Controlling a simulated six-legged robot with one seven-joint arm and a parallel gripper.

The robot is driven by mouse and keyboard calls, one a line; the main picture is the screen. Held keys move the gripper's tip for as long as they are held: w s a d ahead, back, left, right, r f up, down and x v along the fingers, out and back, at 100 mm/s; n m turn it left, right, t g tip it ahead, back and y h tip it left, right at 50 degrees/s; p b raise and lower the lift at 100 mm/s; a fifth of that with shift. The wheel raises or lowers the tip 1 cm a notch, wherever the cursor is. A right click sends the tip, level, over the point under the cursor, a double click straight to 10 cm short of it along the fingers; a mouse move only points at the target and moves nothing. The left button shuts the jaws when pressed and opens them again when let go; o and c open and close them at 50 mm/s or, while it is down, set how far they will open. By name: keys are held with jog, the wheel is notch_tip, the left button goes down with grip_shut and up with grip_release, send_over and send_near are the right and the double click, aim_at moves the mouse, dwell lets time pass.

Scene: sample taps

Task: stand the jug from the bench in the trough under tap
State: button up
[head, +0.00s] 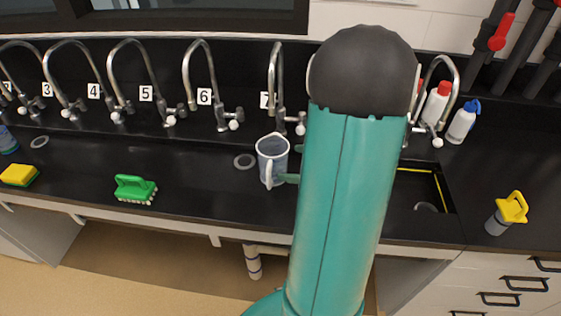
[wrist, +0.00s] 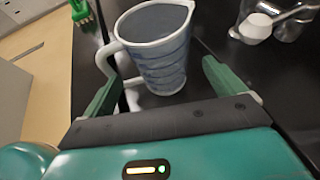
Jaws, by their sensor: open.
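The jug (head: 272,160) is a translucent grey-blue measuring jug with a white rim and handle. It stands upright on the black surface in front of tap 7 (head: 277,92), right of a drain ring (head: 245,161). In the wrist view the jug (wrist: 160,50) is just ahead of and between the fingers of my open gripper (wrist: 163,66), its handle on the left by the left finger. In the head view my arm hides most of the gripper; one green finger shows beside the jug. I cannot clearly tell where the trough's edges run.
Several numbered taps, such as tap 6 (head: 204,85), line the back. A green brush (head: 135,189) and yellow sponge (head: 19,175) lie left. At right are a basin opening (head: 425,190), a yellow-topped grey item (head: 507,213) and bottles (head: 462,122). Black surface between brush and jug is clear.

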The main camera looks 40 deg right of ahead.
jog(key=v, duration=0.4)
jog(key=shift+s+d+r, duration=0.1)
jog(key=shift+s+r, duration=0.1)
jog(key=shift+s, duration=0.15)
dwell(1.1)
